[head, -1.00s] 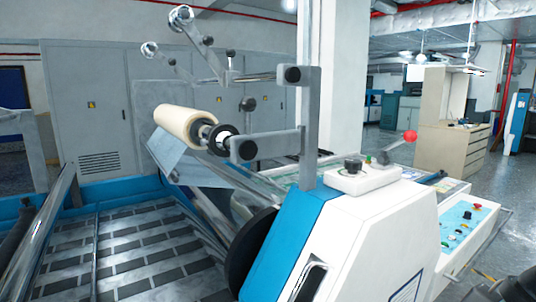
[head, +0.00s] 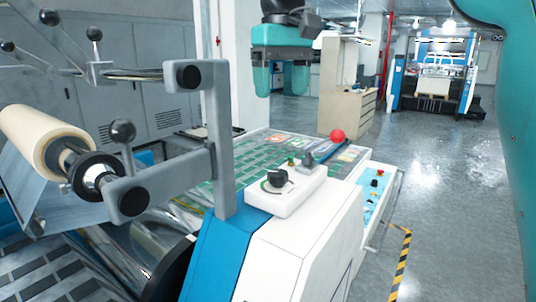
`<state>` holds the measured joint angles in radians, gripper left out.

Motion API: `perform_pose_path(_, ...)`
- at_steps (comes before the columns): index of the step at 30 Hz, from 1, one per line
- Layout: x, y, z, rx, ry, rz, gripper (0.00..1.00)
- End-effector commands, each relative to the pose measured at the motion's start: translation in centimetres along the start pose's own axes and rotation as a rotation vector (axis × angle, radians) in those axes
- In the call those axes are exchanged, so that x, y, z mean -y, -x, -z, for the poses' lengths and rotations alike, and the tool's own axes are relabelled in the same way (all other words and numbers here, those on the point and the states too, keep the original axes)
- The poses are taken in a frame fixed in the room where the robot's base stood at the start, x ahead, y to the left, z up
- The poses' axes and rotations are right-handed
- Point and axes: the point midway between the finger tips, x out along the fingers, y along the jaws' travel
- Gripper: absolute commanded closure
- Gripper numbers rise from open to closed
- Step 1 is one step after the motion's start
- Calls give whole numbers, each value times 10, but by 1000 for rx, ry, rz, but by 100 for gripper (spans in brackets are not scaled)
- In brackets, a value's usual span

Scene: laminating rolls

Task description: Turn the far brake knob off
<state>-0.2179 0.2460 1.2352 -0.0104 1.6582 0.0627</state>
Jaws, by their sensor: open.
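A white control box (head: 287,196) sits on the near machine's side cover. It carries a black knob (head: 278,177) with a dial mark around it, a small green part (head: 292,161), and a grey lever (head: 315,156) with a red ball (head: 337,135) on its end. Black ball-headed knobs stand on the roll brackets: one near the roll (head: 122,132), and others farther back (head: 94,34) and (head: 49,17). I cannot tell which is the far brake knob.
A cream roll (head: 45,138) on a grey bracket (head: 222,140) stands left of the box. A panel with coloured buttons (head: 374,190) lies to the right. Open floor (head: 450,200) extends right, beyond yellow-black tape (head: 400,265). Another machine (head: 440,75) stands far back.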

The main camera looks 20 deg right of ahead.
Motion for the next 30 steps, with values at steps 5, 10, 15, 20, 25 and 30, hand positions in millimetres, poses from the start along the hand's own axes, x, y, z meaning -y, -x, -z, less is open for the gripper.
perform_pose_path(5, 5, -5, 4, 6, -6, 1, 30)
perform_pose_path(10, 9, -36, 4, 9, 3, 0, 30)
perform_pose_path(15, 10, -75, 3, 9, 5, 0, 30)
perform_pose_path(20, 9, -111, 2, 9, 4, 0, 30)
perform_pose_path(25, 8, -143, 2, 7, 3, 0, 30)
perform_pose_path(30, 7, -162, 3, 4, 1, 1, 30)
